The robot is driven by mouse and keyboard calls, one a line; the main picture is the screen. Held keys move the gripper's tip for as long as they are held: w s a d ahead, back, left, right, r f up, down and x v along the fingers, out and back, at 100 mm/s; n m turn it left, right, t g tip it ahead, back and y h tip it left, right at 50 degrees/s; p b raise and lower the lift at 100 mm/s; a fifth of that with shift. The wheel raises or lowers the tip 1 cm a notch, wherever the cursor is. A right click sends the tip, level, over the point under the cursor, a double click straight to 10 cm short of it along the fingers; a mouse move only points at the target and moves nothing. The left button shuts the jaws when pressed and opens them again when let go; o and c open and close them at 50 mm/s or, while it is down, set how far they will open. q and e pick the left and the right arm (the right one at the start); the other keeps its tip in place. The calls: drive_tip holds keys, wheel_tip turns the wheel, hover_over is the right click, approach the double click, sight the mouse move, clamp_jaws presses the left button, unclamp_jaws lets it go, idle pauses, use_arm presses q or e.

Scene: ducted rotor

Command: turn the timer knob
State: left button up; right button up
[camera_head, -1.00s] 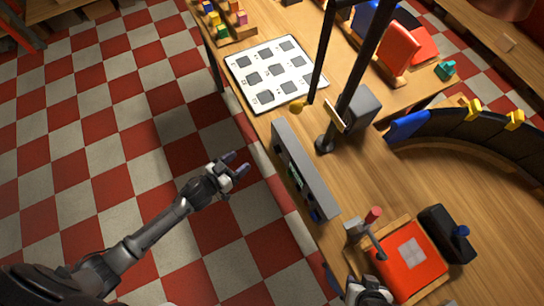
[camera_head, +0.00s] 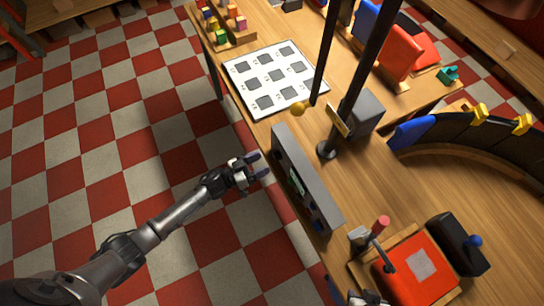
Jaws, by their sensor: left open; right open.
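A long grey panel box (camera_head: 308,172) stands along the table's left edge, its front facing the floor side. That front has a small greenish display (camera_head: 297,182) and small dark and bluish parts; I cannot tell which of them is the timer knob. My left gripper (camera_head: 259,165) is open and empty, over the floor just left of the panel's upper half, its fingers pointing at the front and apart from it. My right gripper (camera_head: 358,299) is at the bottom edge, partly cut off, near the red-topped unit.
A red-topped unit (camera_head: 400,283) with a red-tipped lever (camera_head: 380,225) stands at lower right, beside a black box with a blue knob (camera_head: 474,241). A black post (camera_head: 345,115) rises behind the panel. A white board with grey squares (camera_head: 240,68) lies beyond it.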

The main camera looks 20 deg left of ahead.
sight(274, 157)
use_arm(q)
drive_tip(key=shift+x, duration=2.5)
drive_tip(key=shift+c, duration=0.2)
drive_tip(key=c, duration=0.9)
